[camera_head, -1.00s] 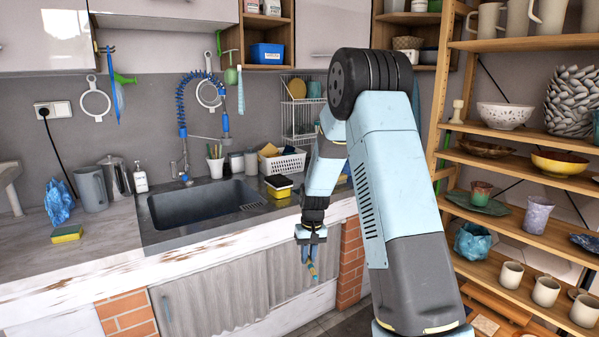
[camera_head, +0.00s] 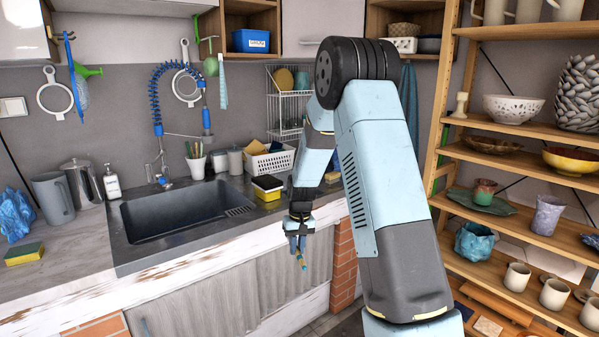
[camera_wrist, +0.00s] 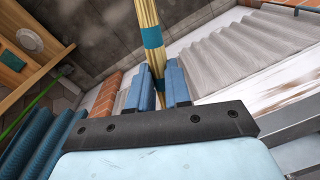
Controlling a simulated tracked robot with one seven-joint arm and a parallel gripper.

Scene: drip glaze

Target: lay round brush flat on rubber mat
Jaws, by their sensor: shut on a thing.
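My gripper (camera_head: 298,236) hangs in front of the sink cabinet, below the counter edge, and is shut on the round brush (camera_head: 301,260). The brush is thin, tan and teal, and points downward at a slant in the head view. In the wrist view, the brush (camera_wrist: 147,15) sticks out past the blue fingers of my gripper (camera_wrist: 161,88), with a teal band beyond the fingertips. Its end between the fingers is partly hidden. I cannot make out a rubber mat in either view.
The sink (camera_head: 185,212) lies left of my gripper. A wooden shelf (camera_head: 510,210) with pottery stands at the right. The left counter has some bare room.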

